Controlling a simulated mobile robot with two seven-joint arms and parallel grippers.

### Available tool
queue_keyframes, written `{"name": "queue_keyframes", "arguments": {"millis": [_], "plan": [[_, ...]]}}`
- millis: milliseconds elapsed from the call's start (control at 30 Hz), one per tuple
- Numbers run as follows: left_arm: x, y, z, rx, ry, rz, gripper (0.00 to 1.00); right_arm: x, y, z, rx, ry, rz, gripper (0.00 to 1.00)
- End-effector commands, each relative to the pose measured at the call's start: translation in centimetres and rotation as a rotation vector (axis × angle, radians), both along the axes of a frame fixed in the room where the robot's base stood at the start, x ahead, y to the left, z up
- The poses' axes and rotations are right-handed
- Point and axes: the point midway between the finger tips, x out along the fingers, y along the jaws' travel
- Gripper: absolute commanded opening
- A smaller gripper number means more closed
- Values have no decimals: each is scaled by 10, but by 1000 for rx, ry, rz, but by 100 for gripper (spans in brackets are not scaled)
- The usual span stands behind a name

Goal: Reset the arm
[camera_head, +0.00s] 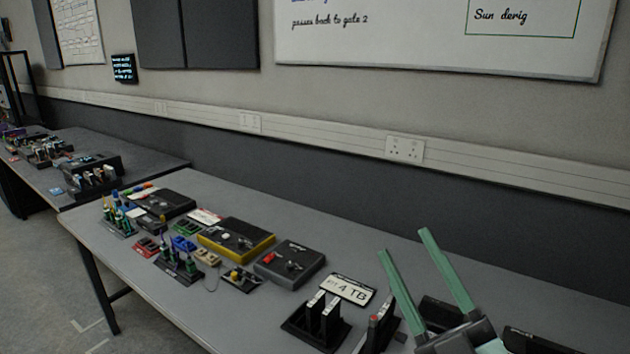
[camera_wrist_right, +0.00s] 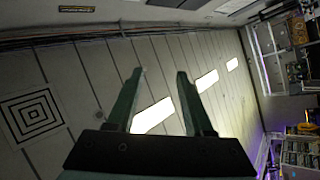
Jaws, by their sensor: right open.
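My right gripper (camera_head: 425,243) shows at the lower right of the head view, raised above the table (camera_head: 225,187) with its two green fingers pointing up. The fingers are apart and nothing is between them. In the right wrist view the same gripper (camera_wrist_right: 159,72) is open and empty, facing the ceiling (camera_wrist_right: 90,70) with its bright light panels. My left gripper is in neither view.
Near the gripper are a black slotted holder (camera_head: 317,322) and a white "4 TB" label (camera_head: 348,289). Dark boxes, a yellow-edged box (camera_head: 236,239) and small coloured parts stand further left. A second table (camera_head: 145,148) lies beyond. The table's back strip is clear.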

Motion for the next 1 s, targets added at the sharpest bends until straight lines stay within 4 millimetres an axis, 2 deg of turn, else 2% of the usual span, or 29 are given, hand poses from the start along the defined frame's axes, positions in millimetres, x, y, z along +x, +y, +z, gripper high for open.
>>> {"name": "queue_keyframes", "arguments": {"millis": [33,67,100,167,233,300,400,500,700,933,1000], "plan": [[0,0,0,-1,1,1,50,13,-20,-25,65,129,-68,52],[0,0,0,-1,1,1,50,20,-32,-41,100,208,-110,52],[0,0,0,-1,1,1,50,27,-47,-65,141,318,-165,52],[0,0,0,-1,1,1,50,32,-67,-106,192,488,-242,52],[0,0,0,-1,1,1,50,28,-86,-157,238,691,-322,52],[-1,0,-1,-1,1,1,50,15,-99,-207,269,892,-389,52],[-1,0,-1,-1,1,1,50,-16,-109,-268,290,1152,-455,52],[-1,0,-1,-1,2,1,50,-48,-112,-310,293,1355,-492,52],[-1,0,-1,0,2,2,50,-108,-109,-362,278,1661,-519,52],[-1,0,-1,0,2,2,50,-176,-100,-395,245,1956,-512,52],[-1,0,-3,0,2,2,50,-167,-97,-405,251,1925,-495,52]]}}
